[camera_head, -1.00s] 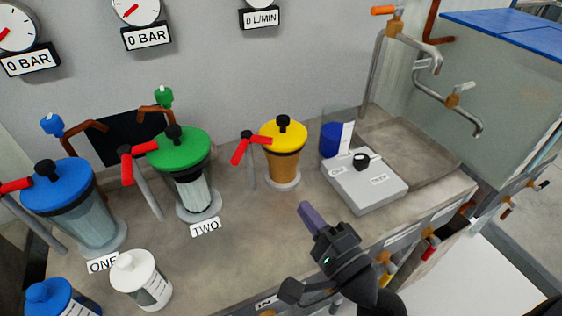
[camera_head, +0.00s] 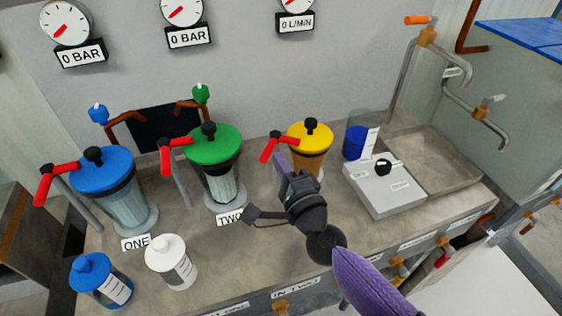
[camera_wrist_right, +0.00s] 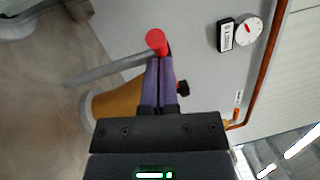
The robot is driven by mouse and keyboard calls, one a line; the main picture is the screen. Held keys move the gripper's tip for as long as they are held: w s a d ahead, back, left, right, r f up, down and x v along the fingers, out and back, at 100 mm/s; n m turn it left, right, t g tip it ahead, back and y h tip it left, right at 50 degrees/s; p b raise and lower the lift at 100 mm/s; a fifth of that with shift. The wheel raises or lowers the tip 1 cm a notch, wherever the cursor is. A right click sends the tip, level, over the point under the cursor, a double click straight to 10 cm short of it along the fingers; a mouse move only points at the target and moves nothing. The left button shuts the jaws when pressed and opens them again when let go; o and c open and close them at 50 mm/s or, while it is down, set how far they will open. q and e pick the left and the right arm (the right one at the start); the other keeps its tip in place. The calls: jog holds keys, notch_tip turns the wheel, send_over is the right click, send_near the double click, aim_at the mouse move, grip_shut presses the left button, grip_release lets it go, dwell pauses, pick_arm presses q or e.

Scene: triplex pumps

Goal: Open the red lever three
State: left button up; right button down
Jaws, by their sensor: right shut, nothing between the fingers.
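The red lever (camera_head: 270,147) by the yellow-lidded canister (camera_head: 311,138) sits on a grey post, most of which my gripper hides in the head view. In the right wrist view the red lever (camera_wrist_right: 157,40) shows end-on, just beyond the fingertips. My right gripper (camera_head: 281,161) is shut and empty, with its purple fingers pointing up just below this lever. In the wrist view the closed fingers (camera_wrist_right: 159,62) reach close to the lever; I cannot tell whether they touch it. The left gripper is not in view.
Two more red levers stand by the blue-lidded canister (camera_head: 103,174) and the green-lidded canister (camera_head: 214,146). White (camera_head: 171,262) and blue (camera_head: 97,279) bottles stand at the front left. A grey box (camera_head: 385,188) and a sink (camera_head: 440,160) lie to the right.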

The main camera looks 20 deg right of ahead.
jog(key=m+h, duration=0.1)
jog(key=a+m+h+p, duration=0.1)
jog(key=h, duration=0.1)
jog(key=a+m+h, duration=0.1)
jog(key=h, duration=0.1)
jog(key=shift+w+a+p, duration=0.25)
jog(key=shift+w+p, duration=0.15)
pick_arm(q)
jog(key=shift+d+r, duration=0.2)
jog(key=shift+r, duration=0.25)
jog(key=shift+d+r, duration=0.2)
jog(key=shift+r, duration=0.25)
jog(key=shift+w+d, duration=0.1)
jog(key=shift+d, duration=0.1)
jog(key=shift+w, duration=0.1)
